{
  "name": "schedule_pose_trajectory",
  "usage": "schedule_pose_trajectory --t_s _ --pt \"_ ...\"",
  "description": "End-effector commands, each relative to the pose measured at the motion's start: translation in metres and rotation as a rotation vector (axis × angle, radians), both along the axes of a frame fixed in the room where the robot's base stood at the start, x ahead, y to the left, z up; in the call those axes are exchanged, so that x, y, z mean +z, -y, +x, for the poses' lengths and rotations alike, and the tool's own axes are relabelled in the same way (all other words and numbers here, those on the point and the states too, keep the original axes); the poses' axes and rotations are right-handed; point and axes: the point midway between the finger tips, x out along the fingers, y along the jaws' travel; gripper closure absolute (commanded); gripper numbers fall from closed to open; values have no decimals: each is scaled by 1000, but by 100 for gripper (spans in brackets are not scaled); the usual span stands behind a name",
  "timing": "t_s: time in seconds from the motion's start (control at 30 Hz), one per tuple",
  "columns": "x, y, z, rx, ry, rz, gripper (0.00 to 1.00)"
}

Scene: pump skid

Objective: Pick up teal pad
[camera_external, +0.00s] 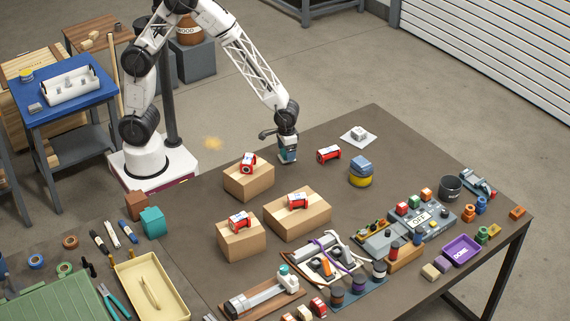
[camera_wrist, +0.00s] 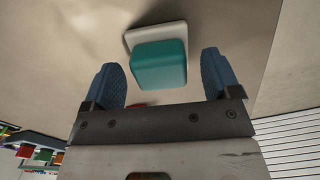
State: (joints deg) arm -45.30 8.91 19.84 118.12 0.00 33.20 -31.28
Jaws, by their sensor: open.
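A teal pad (camera_wrist: 160,64), a rounded block, sits on a pale square base (camera_wrist: 147,36) in the wrist view. My gripper (camera_wrist: 162,72) is open, with one blue finger on each side of the pad and a visible gap to each. Whether the fingers reach down around the pad or are still above it, I cannot tell. In the external view my gripper (camera_external: 287,152) is low over the back of the brown table, and a teal patch shows at its fingers. The arm's end hides most of the pad there.
A red item (camera_external: 328,155) lies just right of my gripper. A cardboard box (camera_external: 249,181) with a red-and-white item stands front left. A blue-and-yellow stack (camera_external: 360,172) and a white tile (camera_external: 353,140) are to the right. Another teal block (camera_external: 152,222) stands far left.

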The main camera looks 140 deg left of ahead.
Motion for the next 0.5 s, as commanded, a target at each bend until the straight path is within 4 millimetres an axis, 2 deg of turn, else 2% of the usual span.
schedule_pose_trajectory --t_s 0.13,0.5 --pt "-7 0 0 0 0 1 17" --pt "-8 0 0 0 1 1 17"
